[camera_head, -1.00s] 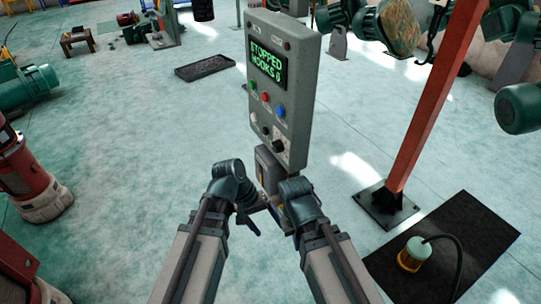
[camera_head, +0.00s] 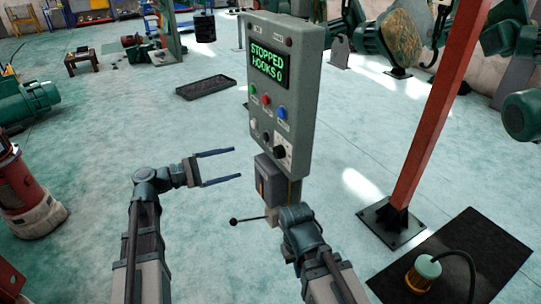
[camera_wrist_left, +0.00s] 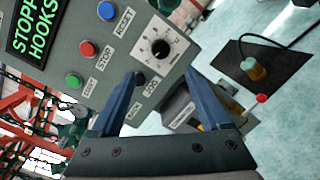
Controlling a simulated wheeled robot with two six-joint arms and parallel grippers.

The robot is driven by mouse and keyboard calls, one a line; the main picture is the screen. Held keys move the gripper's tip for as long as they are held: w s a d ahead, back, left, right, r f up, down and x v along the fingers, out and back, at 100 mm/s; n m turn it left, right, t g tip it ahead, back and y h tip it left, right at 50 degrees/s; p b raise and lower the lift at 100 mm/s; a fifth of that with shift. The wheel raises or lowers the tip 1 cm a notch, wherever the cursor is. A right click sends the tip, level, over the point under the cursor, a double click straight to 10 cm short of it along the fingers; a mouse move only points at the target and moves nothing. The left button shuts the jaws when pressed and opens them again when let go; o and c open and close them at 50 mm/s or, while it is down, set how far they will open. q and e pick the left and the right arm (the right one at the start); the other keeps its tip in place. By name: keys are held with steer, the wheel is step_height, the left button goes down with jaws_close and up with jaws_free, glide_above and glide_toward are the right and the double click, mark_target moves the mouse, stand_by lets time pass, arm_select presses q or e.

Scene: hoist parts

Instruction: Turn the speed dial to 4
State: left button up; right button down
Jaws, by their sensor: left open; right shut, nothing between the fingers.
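The speed dial is a black knob (camera_head: 280,152) on a white scale plate, low on the right of the grey control panel (camera_head: 312,95). In the left wrist view the dial (camera_wrist_left: 161,47) is in plain sight, above and between the fingers; its set number is too small to read. My left gripper (camera_head: 238,165) is open and empty, left of the panel and apart from it. Its fingers (camera_wrist_left: 160,77) also show in the left wrist view. My right gripper (camera_head: 284,214) is low below the panel, beside the grey box; its fingertips are largely hidden by its own wrist.
The panel has green, red and blue (camera_head: 281,113) buttons and a screen (camera_head: 267,66) reading STOPPED, HOOKS 0. A red post (camera_head: 430,120) stands right.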

mark_target(275, 154)
arm_select(q)
steer(key=x, duration=1.3)
steer(key=shift+c, duration=0.2)
jaws_close()
steer(key=shift+s, duration=0.1)
steer(key=shift+m, duration=0.3)
steer(key=m+p, duration=0.1)
steer(key=m, duration=0.2)
steer(key=shift+y, duration=0.3)
steer(key=shift+s+m+p, duration=0.1)
steer(key=shift+m+p, duration=0.4)
steer(key=shift+m, duration=1.3)
steer(key=shift+d+y, duration=0.1)
steer(key=shift+y, duration=0.2)
